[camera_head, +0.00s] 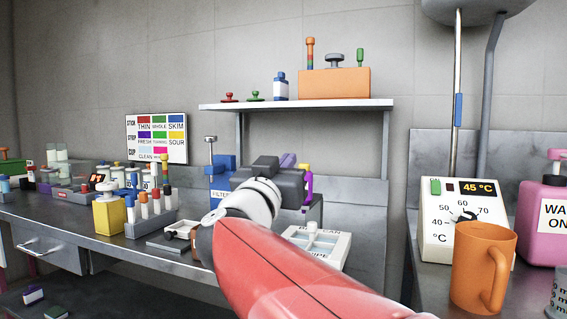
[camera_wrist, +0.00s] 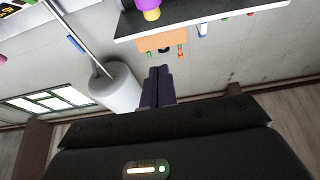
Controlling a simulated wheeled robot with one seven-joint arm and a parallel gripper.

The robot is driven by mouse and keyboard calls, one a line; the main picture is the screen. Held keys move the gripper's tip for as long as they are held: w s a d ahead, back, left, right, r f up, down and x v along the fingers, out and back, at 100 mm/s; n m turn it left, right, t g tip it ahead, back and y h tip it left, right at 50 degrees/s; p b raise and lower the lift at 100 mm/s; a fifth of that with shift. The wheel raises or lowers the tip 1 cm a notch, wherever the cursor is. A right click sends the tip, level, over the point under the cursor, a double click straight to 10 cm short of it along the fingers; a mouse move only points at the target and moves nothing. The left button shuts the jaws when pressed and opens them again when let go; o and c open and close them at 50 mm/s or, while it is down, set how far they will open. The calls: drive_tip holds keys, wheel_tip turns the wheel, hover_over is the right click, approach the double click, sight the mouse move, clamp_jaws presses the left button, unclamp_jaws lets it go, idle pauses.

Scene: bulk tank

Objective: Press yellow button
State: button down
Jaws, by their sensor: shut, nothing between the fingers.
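My gripper (camera_wrist: 158,72) is shut and empty in the wrist view, its two dark fingers together. In the head view its dark body is raised over the middle of the steel bench, and its fingertips are hard to make out. A purple thing with a yellow end (camera_head: 308,172) shows just right of the gripper body. A purple thing with a yellow end (camera_wrist: 152,14) is also at the top of the wrist view, apart from the fingers. A yellow box (camera_head: 109,216) with a pale top stands on the bench at left. No part is clearly recognisable as the yellow button.
A wall shelf (camera_head: 240,107) holds an orange block (camera_head: 334,83) and small stamps. Bottles and small blocks crowd the bench at left. A white tray (camera_head: 338,247) lies below my gripper. At right stand a temperature box (camera_head: 435,215), an orange mug (camera_head: 476,270) and a pink container (camera_head: 535,215).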

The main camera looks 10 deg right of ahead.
drive_tip(key=shift+w, duration=0.1)
drive_tip(key=w+d, duration=0.4)
drive_tip(key=w, duration=0.4)
drive_tip(key=shift+d+f, duration=0.35)
